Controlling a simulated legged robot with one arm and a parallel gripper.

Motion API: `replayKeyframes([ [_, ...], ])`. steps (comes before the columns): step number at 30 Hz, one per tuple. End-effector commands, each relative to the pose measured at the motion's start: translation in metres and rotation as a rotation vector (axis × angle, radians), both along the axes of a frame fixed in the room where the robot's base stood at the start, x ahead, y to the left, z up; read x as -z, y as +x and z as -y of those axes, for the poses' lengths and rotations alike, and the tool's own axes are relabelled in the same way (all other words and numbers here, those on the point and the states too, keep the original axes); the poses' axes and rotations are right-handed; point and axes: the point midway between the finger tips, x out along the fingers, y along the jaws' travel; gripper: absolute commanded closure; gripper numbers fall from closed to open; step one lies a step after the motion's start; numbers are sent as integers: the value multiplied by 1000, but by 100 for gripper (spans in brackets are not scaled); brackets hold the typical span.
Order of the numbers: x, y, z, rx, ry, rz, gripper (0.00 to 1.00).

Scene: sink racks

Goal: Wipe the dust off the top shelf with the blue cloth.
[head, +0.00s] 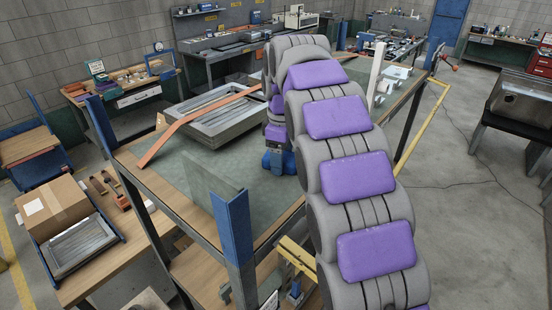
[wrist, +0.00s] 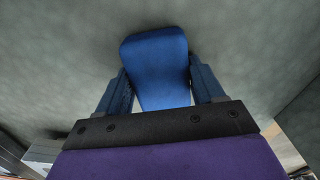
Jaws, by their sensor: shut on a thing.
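The top shelf (head: 165,185) is a grey-green surface with wooden edges, held by blue and dark posts. My gripper (wrist: 160,84) is shut on the blue cloth (wrist: 154,55), a thick pad between its two blue fingers. In the head view the gripper (head: 280,160) is low over the middle of the shelf, partly behind my arm. The cloth faces the grey-green surface in the wrist view; I cannot tell for sure whether it touches. The surface looks faintly mottled, but I cannot make out dust clearly.
A grey metal tray (head: 212,125) and an orange bar (head: 180,128) lie on the shelf left of my gripper. A clear panel (head: 208,180) stands near its front corner post (head: 232,225). A cardboard box (head: 52,207) sits on the lower left bench.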

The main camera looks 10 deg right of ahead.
Motion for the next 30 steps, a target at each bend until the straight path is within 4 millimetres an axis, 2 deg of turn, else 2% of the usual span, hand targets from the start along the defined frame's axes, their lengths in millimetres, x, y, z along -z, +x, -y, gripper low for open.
replayKeyframes([
  [18, 1, 26, 31, 4, 0, -8, 66],
  [30, 1, 39, 40, 4, -2, -8, 66],
])
